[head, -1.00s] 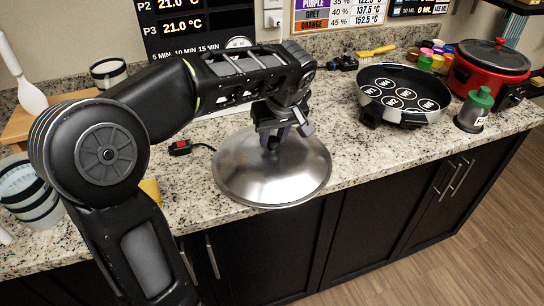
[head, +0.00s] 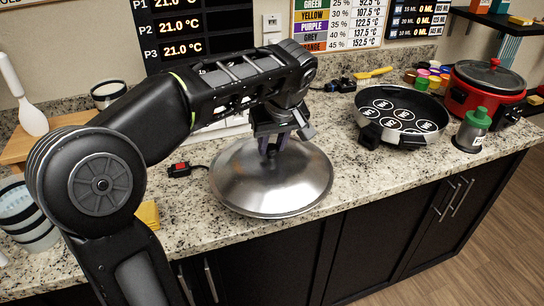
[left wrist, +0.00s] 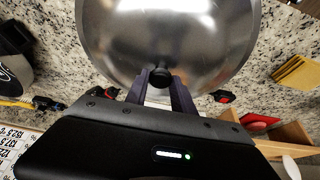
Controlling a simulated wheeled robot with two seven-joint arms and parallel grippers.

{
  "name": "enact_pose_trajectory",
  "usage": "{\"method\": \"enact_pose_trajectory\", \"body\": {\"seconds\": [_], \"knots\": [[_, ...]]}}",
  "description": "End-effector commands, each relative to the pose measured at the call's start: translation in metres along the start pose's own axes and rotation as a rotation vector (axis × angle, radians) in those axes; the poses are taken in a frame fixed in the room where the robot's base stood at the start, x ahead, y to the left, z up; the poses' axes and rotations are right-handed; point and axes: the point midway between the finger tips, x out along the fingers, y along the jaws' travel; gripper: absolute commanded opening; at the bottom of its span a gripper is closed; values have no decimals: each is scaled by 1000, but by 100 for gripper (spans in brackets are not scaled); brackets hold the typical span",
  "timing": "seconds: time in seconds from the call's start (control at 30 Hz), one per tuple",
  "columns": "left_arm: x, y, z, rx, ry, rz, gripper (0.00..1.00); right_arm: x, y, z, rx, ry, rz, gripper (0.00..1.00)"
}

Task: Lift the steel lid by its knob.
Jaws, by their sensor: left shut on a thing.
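The steel lid (head: 300,190) is a wide, shiny shallow dome, roughly level, over the front part of the counter in the head view. It fills the top of the left wrist view (left wrist: 165,30). Its dark knob (left wrist: 160,77) sits at the centre between my fingers. My left gripper (head: 271,148) points down from above and is shut on the knob; its fingers also show in the left wrist view (left wrist: 161,88). The lid appears a little above the counter, but whatever is under it is hidden. My right gripper is not in view.
The speckled counter (head: 345,160) is clear just right of the lid. A black pan (head: 400,138), a green-topped bottle (head: 472,130) and a red cooker (head: 488,90) stand further right.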

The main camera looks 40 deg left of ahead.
Motion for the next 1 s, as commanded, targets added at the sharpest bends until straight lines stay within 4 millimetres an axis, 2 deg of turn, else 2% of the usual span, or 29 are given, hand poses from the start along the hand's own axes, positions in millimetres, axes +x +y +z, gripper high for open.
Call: {"method": "enact_pose_trajectory", "body": {"seconds": [0.1, 0.3, 1.0], "knots": [[-24, 1, -10, -1, 4, 5, 0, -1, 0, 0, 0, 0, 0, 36], [-49, 0, -20, 0, 2, 2, 0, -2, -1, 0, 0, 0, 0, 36], [-53, 0, -22, 0, 1, 2, 0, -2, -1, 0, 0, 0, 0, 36]]}}
